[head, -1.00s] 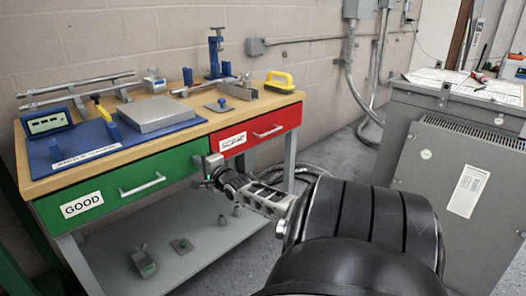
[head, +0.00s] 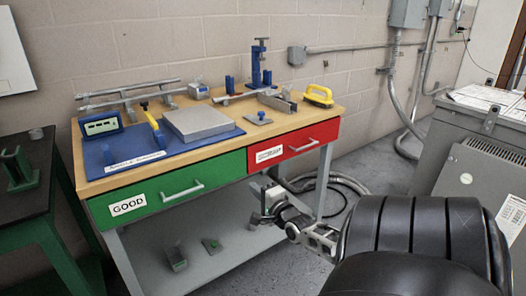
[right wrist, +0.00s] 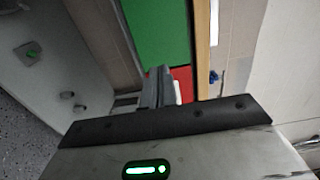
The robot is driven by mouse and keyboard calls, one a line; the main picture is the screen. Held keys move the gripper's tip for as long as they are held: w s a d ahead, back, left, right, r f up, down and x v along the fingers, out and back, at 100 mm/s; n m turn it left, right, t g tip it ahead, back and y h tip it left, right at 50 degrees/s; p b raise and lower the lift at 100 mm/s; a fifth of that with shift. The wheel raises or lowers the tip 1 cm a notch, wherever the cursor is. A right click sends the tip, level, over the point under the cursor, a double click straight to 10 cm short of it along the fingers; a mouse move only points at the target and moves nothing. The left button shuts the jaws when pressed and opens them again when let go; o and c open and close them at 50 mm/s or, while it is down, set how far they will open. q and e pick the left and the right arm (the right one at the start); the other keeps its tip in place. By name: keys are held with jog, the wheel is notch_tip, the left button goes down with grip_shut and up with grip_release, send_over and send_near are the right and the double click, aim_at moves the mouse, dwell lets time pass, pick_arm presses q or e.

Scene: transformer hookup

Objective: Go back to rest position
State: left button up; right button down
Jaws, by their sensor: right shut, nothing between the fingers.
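My right gripper (head: 268,203) is in front of the workbench, below the red drawer (head: 292,146) and right of the green drawer (head: 165,190) in the head view. It is shut and empty. In the right wrist view its fingers (right wrist: 160,88) point toward the drawer fronts, with the green drawer (right wrist: 158,35) and the red drawer (right wrist: 182,82) beyond. Both drawers look closed. My right arm comes in from the lower right. My left gripper is not in view.
A lower shelf (head: 215,262) carries small parts. A grey transformer cabinet (head: 470,170) stands right; a green-framed table (head: 35,205) stands left.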

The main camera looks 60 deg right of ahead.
jog(key=s+a+f+n+g+y+p, duration=0.15)
jog(key=a+n, duration=0.25)
jog(key=a, duration=0.4)
jog(key=s+a+f+n+y, duration=0.1)
jog(key=a+f+n+y, duration=0.25)
jog(key=a, duration=0.35)
jog(key=s+a+f+n+g+y+p, duration=0.15)
jog(key=a+n, duration=0.25)
jog(key=a, duration=0.4)
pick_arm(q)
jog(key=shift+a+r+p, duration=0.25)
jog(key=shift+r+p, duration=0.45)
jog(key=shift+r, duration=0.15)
pick_arm(e)
jog(key=s+a+r+n+g+y, duration=0.1)
jog(key=s+a+n+y, duration=0.1)
jog(key=a+n, duration=0.4)
jog(key=s+a+r+n+g+y, duration=0.1)
jog(key=s+a+n, duration=0.3)
jog(key=a, duration=1.2)
jog(key=r+n+y, duration=0.1)
jog(key=n, duration=0.2)
jog(key=shift+s+a+r+g, duration=0.3)
jog(key=shift+s+a, duration=0.05)
jog(key=shift+s, duration=0.05)
jog(key=shift+y, duration=0.25)
